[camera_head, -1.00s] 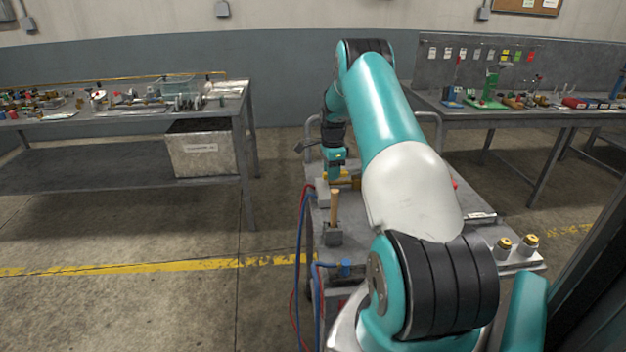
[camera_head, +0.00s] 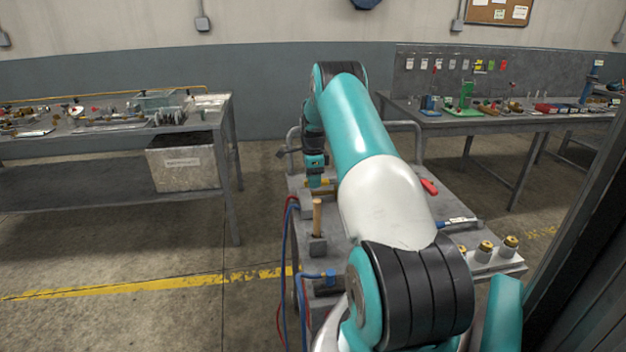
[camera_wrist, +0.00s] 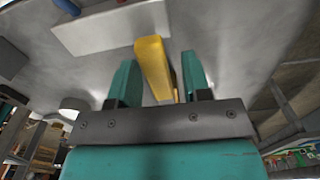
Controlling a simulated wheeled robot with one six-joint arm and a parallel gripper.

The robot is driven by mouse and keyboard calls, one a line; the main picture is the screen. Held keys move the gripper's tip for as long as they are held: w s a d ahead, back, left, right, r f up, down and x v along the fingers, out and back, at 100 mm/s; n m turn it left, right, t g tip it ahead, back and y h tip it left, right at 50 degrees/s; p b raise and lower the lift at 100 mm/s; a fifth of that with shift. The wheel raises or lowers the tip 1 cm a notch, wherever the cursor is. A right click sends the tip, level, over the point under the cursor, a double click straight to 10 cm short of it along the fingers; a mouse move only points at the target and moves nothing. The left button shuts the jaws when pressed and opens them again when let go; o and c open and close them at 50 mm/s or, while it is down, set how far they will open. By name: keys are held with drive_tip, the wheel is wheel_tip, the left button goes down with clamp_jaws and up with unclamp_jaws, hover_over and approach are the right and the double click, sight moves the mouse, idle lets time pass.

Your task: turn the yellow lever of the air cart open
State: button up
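The yellow lever (camera_wrist: 153,66) shows in the wrist view as a flat bar running between the two teal fingers of my gripper (camera_wrist: 160,82). There is visible space on both sides of it, so the fingers are open around it and do not appear to press on it. A pale grey block (camera_wrist: 112,27) sits beside the lever's far end. In the head view my gripper (camera_head: 316,180) points down over the grey cart top (camera_head: 335,238), where a bit of yellow shows. My arm hides part of the cart there.
A wooden-handled tool (camera_head: 317,216) stands upright in a block on the cart. Red and blue hoses (camera_head: 285,240) hang at its left side. A red-handled item (camera_head: 429,187) and brass-topped fittings (camera_head: 485,250) lie to the right. Workbenches stand left (camera_head: 100,148) and right (camera_head: 540,122).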

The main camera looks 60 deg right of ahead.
drive_tip(key=shift+o, duration=0.3)
drive_tip(key=shift+a, duration=0.15)
wheel_tip(320, 180, up, 17)
drive_tip(key=b, duration=0.1)
drive_tip(key=shift+r, duration=0.15)
idle(0.5)
